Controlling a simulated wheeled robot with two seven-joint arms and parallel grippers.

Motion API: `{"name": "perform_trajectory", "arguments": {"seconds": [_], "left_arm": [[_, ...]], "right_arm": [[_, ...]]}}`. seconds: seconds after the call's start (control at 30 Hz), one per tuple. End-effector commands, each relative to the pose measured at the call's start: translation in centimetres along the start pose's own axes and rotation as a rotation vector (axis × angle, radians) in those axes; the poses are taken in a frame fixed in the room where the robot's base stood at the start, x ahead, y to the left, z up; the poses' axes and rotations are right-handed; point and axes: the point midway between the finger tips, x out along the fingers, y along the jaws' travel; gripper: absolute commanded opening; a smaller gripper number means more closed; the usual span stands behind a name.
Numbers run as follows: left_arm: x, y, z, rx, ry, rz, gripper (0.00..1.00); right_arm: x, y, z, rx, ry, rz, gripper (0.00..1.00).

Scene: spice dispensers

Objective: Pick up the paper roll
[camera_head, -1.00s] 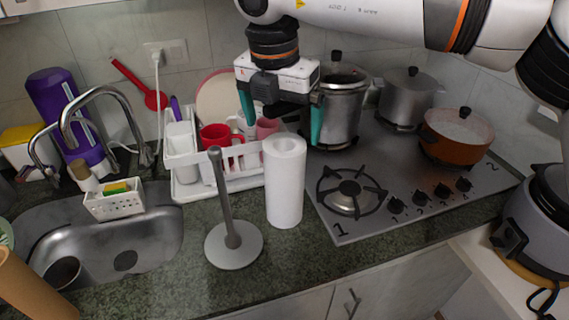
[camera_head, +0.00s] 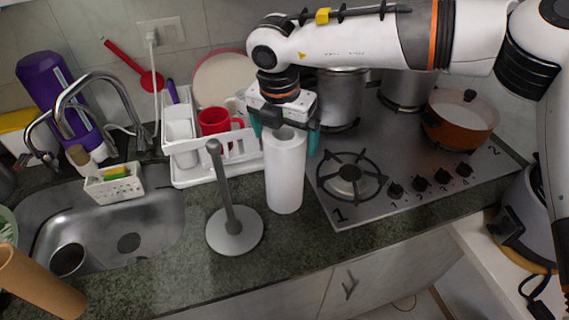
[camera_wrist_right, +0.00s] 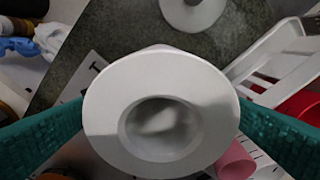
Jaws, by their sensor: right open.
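The white paper roll (camera_head: 285,178) stands upright on the dark counter, left of the stove. Its round top and hollow core fill the middle of the right wrist view (camera_wrist_right: 108,95). My right gripper (camera_head: 286,135) is open above the roll in the head view. Its two green fingers are on either side of the roll's upper end; whether they touch it I cannot tell. My left gripper is not in view.
A grey upright holder (camera_head: 232,215) with a round base stands just left of the roll. A white dish rack (camera_head: 190,180) with a red mug (camera_head: 214,121) is behind. The stove (camera_head: 400,180) is right, the sink (camera_head: 160,215) left.

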Motion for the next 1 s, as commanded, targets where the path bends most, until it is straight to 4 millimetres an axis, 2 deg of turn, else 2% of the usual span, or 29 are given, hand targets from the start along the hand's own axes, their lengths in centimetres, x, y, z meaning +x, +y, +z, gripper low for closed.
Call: {"name": "perform_trajectory", "arguments": {"seconds": [0.03, 0.2, 0.43, 0.83, 1.0], "left_arm": [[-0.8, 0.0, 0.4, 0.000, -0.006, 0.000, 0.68], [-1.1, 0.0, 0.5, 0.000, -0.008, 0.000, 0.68], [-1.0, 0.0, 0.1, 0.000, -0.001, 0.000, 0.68], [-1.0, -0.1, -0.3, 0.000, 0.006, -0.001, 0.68], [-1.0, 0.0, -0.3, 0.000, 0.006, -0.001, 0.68]], "right_arm": [[0.4, 0.0, -0.1, 0.000, -0.001, 0.002, 1.00], [2.2, 0.0, -0.1, 0.000, -0.001, 0.001, 1.00], [2.5, -0.1, -0.1, 0.000, 0.000, -0.001, 1.00], [2.4, -0.1, -0.1, 0.000, 0.001, -0.001, 0.37], [2.4, -0.1, -0.1, 0.000, 0.001, -0.001, 0.37]]}}
